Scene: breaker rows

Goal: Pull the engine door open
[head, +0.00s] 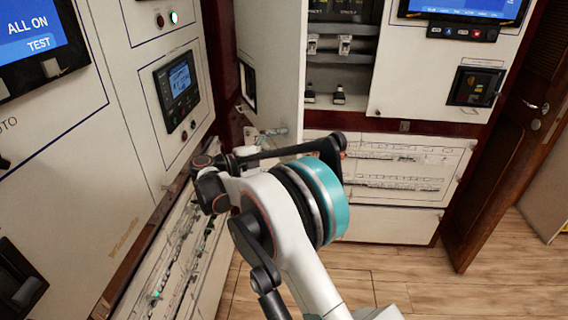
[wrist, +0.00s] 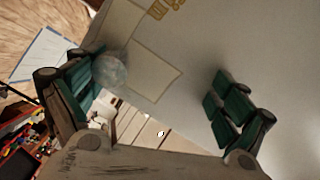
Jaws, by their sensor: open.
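A tall white door (head: 272,55) stands swung out from the back cabinet in the head view, with the breaker compartment (head: 341,60) open beside it. I take this to be the engine door; no label on it is readable. My gripper (head: 264,134) is near the door's lower edge, largely hidden behind my wrist links. In the wrist view my gripper (wrist: 165,78) has its teal-padded fingers wide apart in front of a white panel (wrist: 185,40). A pale round knob (wrist: 109,70) is close to the left finger; whether they touch is unclear. Nothing is held between the fingers.
A control panel with a screen (head: 177,88) lies on the left wall. White drawer-like panels (head: 395,168) sit below the compartment. A brown wooden door (head: 510,145) stands at the right. The wooden floor (head: 460,285) is clear at lower right.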

